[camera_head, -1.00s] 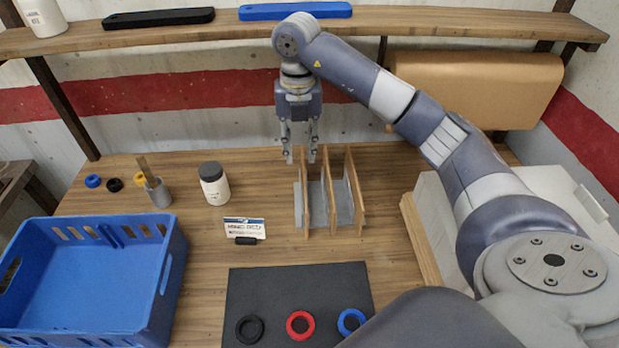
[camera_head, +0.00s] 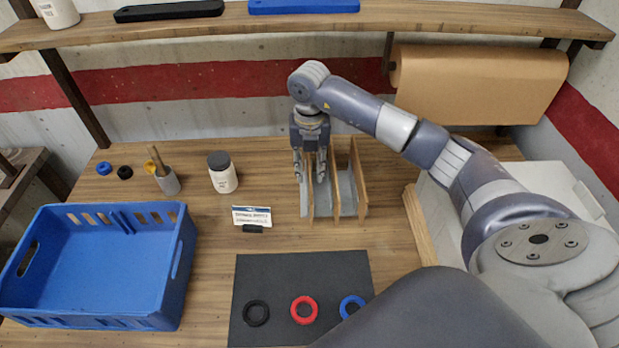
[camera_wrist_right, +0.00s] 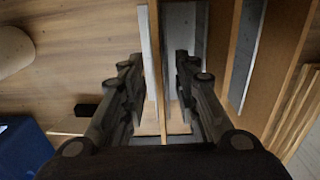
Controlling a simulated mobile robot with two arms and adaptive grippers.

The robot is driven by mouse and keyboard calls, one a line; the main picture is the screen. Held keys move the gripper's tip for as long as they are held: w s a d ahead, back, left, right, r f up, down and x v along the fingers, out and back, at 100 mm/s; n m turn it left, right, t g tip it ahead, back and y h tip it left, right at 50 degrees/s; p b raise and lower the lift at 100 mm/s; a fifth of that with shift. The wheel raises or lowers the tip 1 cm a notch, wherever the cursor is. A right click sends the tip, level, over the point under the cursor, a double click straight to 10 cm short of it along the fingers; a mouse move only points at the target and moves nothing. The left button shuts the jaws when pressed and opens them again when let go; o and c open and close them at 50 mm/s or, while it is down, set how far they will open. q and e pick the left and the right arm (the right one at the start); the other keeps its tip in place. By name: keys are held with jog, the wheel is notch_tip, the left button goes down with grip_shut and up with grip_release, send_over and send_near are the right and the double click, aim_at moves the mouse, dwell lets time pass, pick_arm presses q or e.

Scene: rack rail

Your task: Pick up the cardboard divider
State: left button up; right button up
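Several upright tan cardboard dividers stand in a grey holder on the table, the middle one (camera_head: 335,185) and the right one (camera_head: 359,180) showing clearly. My right gripper (camera_head: 309,178) points down over the left end of the holder. Its fingers are spread, one on each side of the leftmost divider (camera_wrist_right: 158,60), whose top edge runs between them in the wrist view. A thin grey plate (camera_wrist_right: 145,60) also shows between the fingers, beside that divider. I see gaps, and cannot tell whether either finger touches. My left gripper is out of view.
A white bottle with dark lid (camera_head: 222,172) and a label card (camera_head: 252,216) stand left of the holder. A blue crate (camera_head: 185,265) is at front left; a dark mat (camera_head: 300,275) with rings is in front. A shelf (camera_head: 420,15) and paper roll (camera_head: 480,85) are behind.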

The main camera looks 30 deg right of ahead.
jog(key=c, duration=0.6)
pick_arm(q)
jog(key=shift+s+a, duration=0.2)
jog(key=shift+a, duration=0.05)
pick_arm(e)
grip_shut()
jog(key=shift+r, duration=0.1)
notch_tip(320, 180, up, 9)
jog(key=shift+r+b, duration=0.1)
jog(key=shift+b, duration=1)
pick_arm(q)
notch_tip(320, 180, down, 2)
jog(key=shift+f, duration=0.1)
pick_arm(e)
jog(key=shift+r, duration=0.4)
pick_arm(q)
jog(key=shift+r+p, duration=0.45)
pick_arm(e)
jog(key=shift+r, duration=0.45)
